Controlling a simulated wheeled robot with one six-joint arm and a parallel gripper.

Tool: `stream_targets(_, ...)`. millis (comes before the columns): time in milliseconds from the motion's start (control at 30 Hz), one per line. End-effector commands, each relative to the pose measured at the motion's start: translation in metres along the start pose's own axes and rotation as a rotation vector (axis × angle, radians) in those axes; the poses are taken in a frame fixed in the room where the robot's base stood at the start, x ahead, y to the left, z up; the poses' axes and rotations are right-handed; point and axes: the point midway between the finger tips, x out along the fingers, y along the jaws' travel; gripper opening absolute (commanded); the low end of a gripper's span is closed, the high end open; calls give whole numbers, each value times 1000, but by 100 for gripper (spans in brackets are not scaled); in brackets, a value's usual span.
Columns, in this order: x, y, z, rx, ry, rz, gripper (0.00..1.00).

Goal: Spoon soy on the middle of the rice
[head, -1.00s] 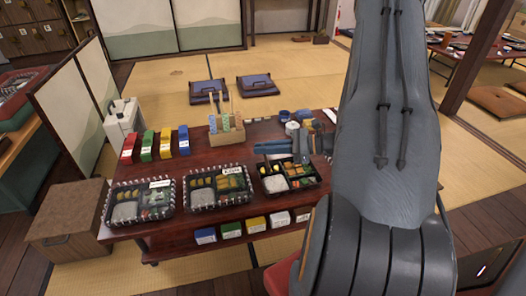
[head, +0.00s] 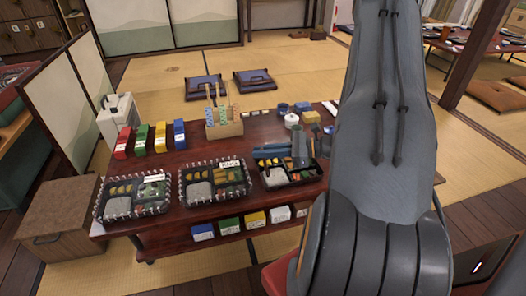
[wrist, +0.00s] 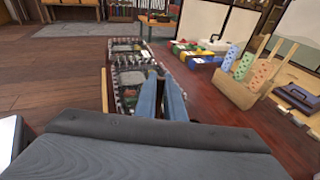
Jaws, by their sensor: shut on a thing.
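The open black lunch box (head: 290,187) stands at the right end of the row on the dark table. Its pale rice (head: 275,177) fills the front-left compartment, with yellow and green food beside it. My gripper (head: 262,154), with blue-grey fingers, is just above the box's back part and hides some of it. In the wrist view my gripper's fingers (wrist: 161,88) are close together. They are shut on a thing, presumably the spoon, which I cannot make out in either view. I cannot see clearly where the soy is.
Two covered lunch boxes stand to the left, one at the far left (head: 133,214) and one in the middle (head: 216,198). Behind are coloured boxes (head: 160,138), a wooden holder (head: 224,130), a white pot (head: 291,120) and a blue cup (head: 283,107). Clear table lies between the rows.

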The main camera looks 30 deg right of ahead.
Motion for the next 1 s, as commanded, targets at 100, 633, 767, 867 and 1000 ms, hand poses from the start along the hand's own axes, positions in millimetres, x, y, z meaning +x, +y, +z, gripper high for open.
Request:
stream_targets(100,0,0,0,0,0,0,0)
stream_targets(633,1,0,-4,0,0,0,0)
stream_targets(767,1,0,-6,0,0,0,0)
stream_targets(867,1,0,-7,0,0,0,0)
stream_targets(1000,2,0,-9,0,0,0,0)
